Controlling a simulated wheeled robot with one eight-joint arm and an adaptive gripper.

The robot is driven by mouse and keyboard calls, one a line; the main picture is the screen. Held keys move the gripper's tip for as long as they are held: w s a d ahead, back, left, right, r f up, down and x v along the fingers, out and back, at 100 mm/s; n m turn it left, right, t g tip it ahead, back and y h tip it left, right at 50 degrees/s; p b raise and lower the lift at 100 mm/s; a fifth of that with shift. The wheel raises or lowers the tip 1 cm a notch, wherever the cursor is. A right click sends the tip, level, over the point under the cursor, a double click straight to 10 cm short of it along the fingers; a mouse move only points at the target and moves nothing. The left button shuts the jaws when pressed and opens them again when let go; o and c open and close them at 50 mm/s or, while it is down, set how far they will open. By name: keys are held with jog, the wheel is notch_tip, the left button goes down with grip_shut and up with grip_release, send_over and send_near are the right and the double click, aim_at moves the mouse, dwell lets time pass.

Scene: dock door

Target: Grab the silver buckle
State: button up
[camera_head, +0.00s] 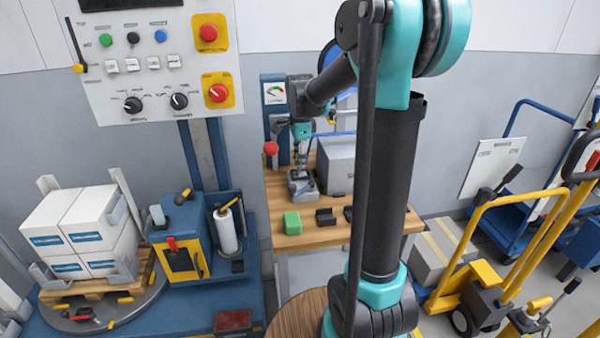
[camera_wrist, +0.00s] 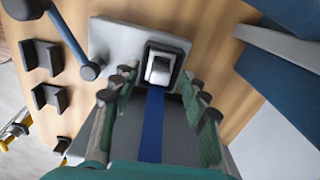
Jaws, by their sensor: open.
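The silver buckle (camera_wrist: 160,70) sits in a dark frame on a grey metal base (camera_wrist: 112,40) in the wrist view, with a blue strap (camera_wrist: 151,125) running from it toward my gripper. My gripper (camera_wrist: 163,88) is open, with a green-padded finger on each side of the strap line. The buckle shows just beyond the fingertips, between their lines, and nothing is held. In the head view my gripper (camera_head: 301,155) points down over the grey base (camera_head: 303,190) on the wooden bench. The buckle itself is too small to make out there.
On the bench (camera_head: 335,238) stand a green block (camera_head: 292,223), small black brackets (camera_head: 325,216) and a grey box (camera_head: 335,160). A red knob (camera_head: 271,148) stands left of my gripper. In the wrist view a blue lever (camera_wrist: 72,40) lies left of the buckle.

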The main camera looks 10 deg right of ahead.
jog(key=shift+c, duration=0.4)
grip_shut()
